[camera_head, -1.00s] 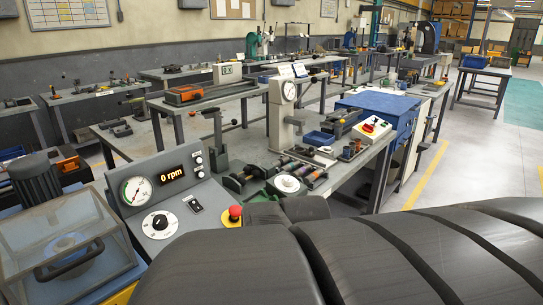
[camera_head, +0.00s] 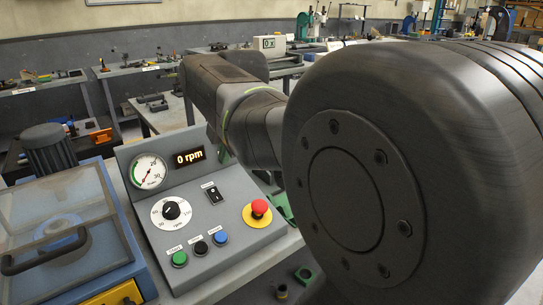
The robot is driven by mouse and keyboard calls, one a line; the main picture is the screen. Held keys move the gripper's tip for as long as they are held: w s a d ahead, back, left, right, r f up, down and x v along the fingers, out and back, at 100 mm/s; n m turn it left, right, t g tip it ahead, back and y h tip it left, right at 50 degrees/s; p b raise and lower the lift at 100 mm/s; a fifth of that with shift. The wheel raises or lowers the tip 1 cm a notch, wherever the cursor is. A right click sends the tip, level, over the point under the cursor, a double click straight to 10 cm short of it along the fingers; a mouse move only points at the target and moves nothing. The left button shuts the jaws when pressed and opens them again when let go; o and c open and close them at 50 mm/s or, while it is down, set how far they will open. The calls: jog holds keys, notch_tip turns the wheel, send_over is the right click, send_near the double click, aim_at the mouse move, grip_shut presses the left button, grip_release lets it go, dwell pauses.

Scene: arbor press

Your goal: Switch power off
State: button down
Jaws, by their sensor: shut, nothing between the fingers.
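A grey sloped control panel (camera_head: 196,235) stands left of centre. I cannot tell which way the rocker is set. The lit display (camera_head: 189,157) reads 0 rpm. A red emergency button (camera_head: 259,208) on a yellow base sits at the panel's right. Green (camera_head: 180,259), black (camera_head: 201,248) and blue (camera_head: 220,237) push buttons line the front. My arm fills the right side and reaches behind the panel's right edge. My gripper's fingers do not show.
The panel also carries a round gauge (camera_head: 149,171) and a speed dial (camera_head: 171,209). A clear-lidded blue machine (camera_head: 60,245) with a black handle stands directly left of it. Workbenches with tools line the back. The space in front of the panel's face looks clear.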

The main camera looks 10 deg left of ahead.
aim_at(214, 192)
jog(key=shift+w+a+r+n, duration=0.15)
jog(key=shift+a+r+n, duration=0.1)
jog(key=shift+a+n, duration=0.1)
jog(key=shift+f, duration=0.1)
jog(key=b+x, duration=0.1)
jog(key=x, duration=1.3)
jog(key=shift+p, duration=0.5)
jog(key=shift+w+a+g+h+p, duration=0.15)
jog(key=shift+g+h+p, duration=0.15)
jog(key=shift+p, duration=0.3)
jog(key=shift+f, duration=0.25)
